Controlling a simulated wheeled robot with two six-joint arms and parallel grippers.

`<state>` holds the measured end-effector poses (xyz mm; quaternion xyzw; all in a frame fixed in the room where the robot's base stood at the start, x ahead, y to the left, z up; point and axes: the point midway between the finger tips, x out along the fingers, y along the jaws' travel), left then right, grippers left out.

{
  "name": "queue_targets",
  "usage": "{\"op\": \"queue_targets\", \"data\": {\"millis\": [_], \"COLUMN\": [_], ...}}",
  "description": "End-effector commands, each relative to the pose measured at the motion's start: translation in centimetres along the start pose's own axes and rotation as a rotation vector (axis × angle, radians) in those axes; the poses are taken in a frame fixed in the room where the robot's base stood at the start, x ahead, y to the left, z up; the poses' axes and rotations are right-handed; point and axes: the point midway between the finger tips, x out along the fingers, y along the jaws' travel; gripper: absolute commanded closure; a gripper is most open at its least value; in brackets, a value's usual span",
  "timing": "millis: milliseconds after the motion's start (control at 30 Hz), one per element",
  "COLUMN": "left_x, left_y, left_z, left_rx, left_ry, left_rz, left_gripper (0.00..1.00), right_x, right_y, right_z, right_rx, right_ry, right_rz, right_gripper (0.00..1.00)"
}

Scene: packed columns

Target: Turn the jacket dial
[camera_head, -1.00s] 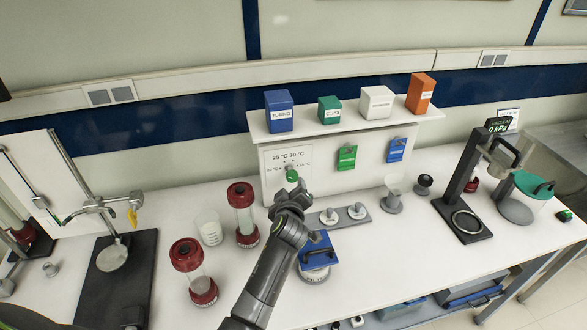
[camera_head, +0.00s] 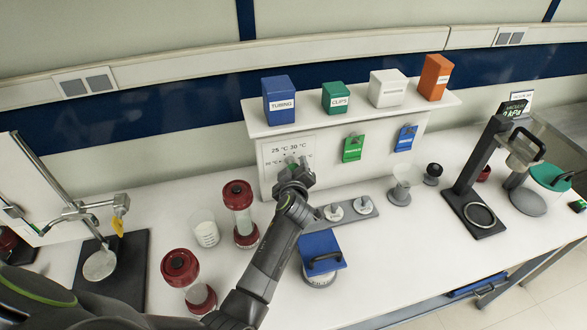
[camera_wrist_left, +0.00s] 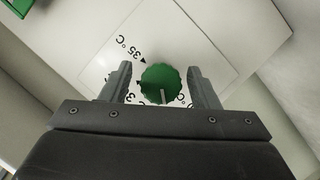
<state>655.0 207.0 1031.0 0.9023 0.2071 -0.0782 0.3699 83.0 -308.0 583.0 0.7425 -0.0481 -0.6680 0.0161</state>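The green ribbed jacket dial (camera_wrist_left: 160,82) shows in the left wrist view on a white plate with temperature labels, one reading 35 °C. A pale line on the dial points toward the bottom of that view. My left gripper (camera_wrist_left: 160,72) is open, with one finger on each side of the dial and a visible gap at both sides. In the head view my left gripper (camera_head: 294,168) is at the front of the white panel (camera_head: 272,186), below the 25 °C and 30 °C labels, and mostly hides the dial. My right gripper is not in view.
Red-capped glass columns (camera_head: 239,210) and a beaker (camera_head: 205,230) stand left of my arm. A blue-lidded container (camera_head: 321,250) and a grey base with two white knobs (camera_head: 345,208) stand close on its right. Several boxes (camera_head: 387,89) sit on the shelf above.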

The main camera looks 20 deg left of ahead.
Motion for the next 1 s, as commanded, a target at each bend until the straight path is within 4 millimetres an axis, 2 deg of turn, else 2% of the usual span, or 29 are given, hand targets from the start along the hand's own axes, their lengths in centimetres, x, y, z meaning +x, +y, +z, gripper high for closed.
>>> {"op": "queue_targets", "data": {"millis": [33, 367, 667, 1000], "left_x": [0.0, 0.0, 0.0, 0.1], "left_y": [0.0, 0.0, 0.0, -0.1], "left_z": [0.0, 0.0, 0.1, 0.2], "left_rx": [0.000, 0.000, 0.043, 0.247], "left_ry": [0.000, 0.000, 0.000, 0.000], "left_rz": [0.000, 0.000, -0.017, -0.102], "left_gripper": [0.47, 0.89, 0.89, 0.89], "right_x": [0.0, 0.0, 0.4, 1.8], "right_y": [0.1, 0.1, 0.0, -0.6], "right_z": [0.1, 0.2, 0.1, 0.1], "right_rx": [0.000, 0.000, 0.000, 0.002], "right_ry": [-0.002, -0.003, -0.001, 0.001], "right_rz": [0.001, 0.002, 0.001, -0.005], "right_gripper": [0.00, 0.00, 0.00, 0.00]}}
